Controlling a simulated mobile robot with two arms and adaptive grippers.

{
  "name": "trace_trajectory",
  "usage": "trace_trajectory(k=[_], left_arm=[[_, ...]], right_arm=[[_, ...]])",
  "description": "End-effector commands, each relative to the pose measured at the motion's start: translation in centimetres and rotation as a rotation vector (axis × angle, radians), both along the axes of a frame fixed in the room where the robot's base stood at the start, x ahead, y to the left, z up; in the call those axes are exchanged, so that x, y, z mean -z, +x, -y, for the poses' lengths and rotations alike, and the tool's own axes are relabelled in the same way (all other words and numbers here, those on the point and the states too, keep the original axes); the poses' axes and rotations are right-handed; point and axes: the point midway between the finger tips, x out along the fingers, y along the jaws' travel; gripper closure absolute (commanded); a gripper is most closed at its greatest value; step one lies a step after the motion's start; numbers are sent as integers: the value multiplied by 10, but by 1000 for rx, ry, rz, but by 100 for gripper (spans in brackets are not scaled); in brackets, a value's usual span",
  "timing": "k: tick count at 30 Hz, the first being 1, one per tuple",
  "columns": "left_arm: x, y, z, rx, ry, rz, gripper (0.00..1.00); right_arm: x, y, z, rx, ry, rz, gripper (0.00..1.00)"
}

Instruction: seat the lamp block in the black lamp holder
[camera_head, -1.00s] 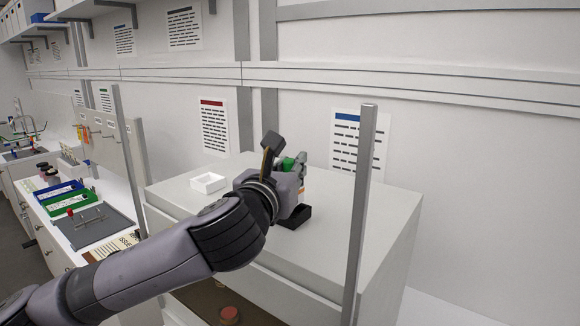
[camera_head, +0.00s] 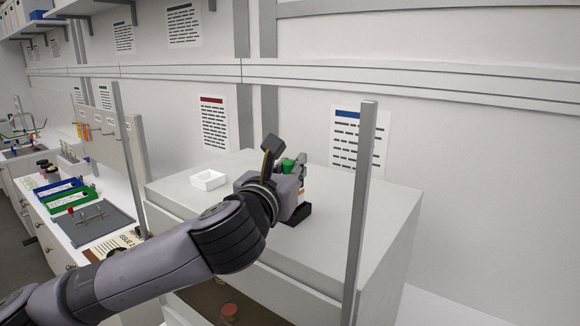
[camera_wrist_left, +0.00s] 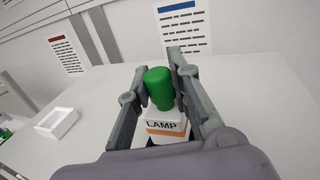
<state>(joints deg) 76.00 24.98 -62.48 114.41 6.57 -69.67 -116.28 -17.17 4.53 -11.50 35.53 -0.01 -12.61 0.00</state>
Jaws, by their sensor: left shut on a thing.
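The lamp block is white with an orange band, the word LAMP and a green knob, clearest in the left wrist view (camera_wrist_left: 165,128). My left gripper (camera_head: 296,172) is shut on its green knob (camera_wrist_left: 159,88), one finger on each side. The block hangs upright beneath the fingers. The black lamp holder (camera_head: 298,215) stands on the grey cabinet top directly below the block, partly hidden by my gripper. The block's lower end meets the holder in the head view; I cannot tell how deep it sits. My right gripper is not in view.
An empty white open box (camera_head: 208,180) stands left of my gripper on the cabinet top (camera_head: 345,215). A grey upright post (camera_head: 361,200) rises close in front, right of the gripper. A lower counter with green and blue trays (camera_head: 70,197) lies at left.

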Motion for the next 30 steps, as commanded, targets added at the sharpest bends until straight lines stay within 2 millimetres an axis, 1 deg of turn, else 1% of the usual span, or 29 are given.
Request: trace_trajectory(k=[26,27,30], left_arm=[[23,0,0,0,0,0,100],[23,0,0,0,0,0,80],[22,0,0,0,0,0,74]], right_arm=[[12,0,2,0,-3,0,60],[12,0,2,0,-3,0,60],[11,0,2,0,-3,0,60]])
